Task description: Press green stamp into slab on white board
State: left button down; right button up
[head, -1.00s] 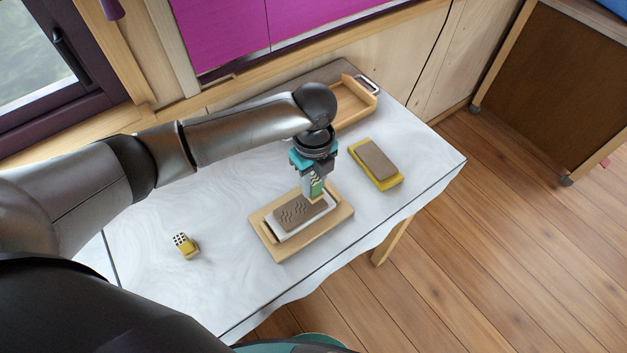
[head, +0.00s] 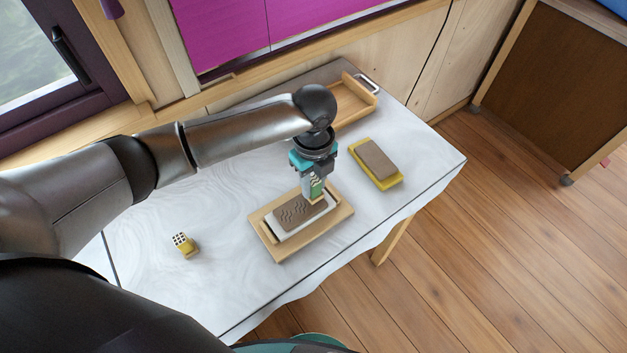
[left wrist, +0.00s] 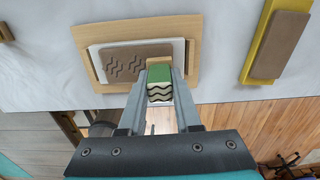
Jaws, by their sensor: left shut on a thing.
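My left gripper (head: 315,190) is shut on the green stamp (head: 317,187), a small block with a wavy pattern on one side. The stamp also shows between the fingers in the left wrist view (left wrist: 159,73). It is at the right end of the brown slab (head: 298,213); I cannot tell whether it touches. The slab bears dark wavy marks, also seen in the left wrist view (left wrist: 130,64). It lies on the white board (head: 287,235), which sits on a wooden tray (head: 272,252). My right gripper is not in view.
A second brown slab (head: 376,158) lies on a yellow board (head: 388,184) to the right. An empty-looking wooden tray (head: 352,103) is at the back. The white tabletop (head: 240,200) between is clear.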

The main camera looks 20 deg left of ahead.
aim_at(314, 179)
pick_arm(q)
jog(key=shift+f+b, duration=0.35)
jog(key=shift+f, duration=0.35)
dwell(0.5)
jog(key=shift+s+f+p, duration=0.1)
jog(key=shift+f+p, duration=0.05)
jog(key=shift+p, duration=0.2)
dwell(1.4)
notch_tip(314, 179, up, 5)
jog(key=p, duration=0.5)
jog(key=shift+r+p, duration=0.95)
jog(key=shift+r, duration=0.15)
